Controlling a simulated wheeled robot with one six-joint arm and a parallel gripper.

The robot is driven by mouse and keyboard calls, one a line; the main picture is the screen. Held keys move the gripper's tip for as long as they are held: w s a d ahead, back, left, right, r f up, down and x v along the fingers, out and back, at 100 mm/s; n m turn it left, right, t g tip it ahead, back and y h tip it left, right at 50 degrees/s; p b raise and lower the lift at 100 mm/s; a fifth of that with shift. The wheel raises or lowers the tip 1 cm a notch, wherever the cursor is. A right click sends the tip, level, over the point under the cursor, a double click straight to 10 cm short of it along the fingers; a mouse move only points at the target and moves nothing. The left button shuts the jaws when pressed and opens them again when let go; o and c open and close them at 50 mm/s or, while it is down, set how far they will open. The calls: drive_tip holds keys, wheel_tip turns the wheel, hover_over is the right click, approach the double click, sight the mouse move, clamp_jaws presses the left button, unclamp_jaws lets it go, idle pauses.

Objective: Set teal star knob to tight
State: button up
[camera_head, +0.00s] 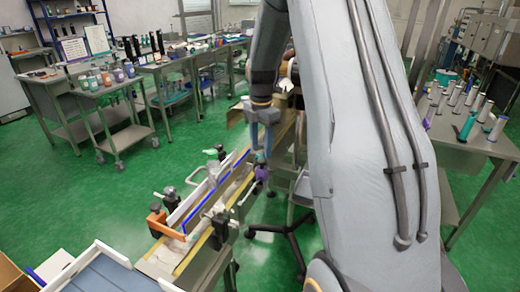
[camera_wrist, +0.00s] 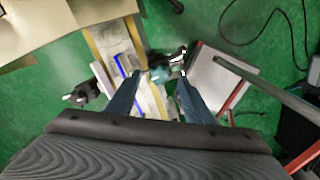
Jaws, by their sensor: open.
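A small teal part, likely the teal star knob (camera_wrist: 160,73), shows in the wrist view between and beyond my two fingertips. Its star shape and any tight marking are too small to make out. My gripper (camera_wrist: 160,80) is open, with a blue-grey finger on either side of the teal part in the picture. I cannot tell whether either finger touches it. In the head view my gripper (camera_head: 262,148) points down at the far right side of the narrow conveyor (camera_head: 185,252). The knob is hard to tell apart from the fingertips there.
A purple part (camera_head: 261,173) sits just below my fingertips. Black clamps (camera_head: 218,209) and an orange handle (camera_head: 157,218) line the conveyor's rails. A dark wheeled stool base (camera_head: 285,234) stands to the right. Green floor (camera_head: 95,205) is clear to the left.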

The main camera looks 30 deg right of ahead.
drive_tip(key=shift+f+p, duration=0.3)
drive_tip(key=shift+f, duration=1.05)
drive_tip(key=c, duration=1)
drive_tip(key=shift+c, duration=0.2)
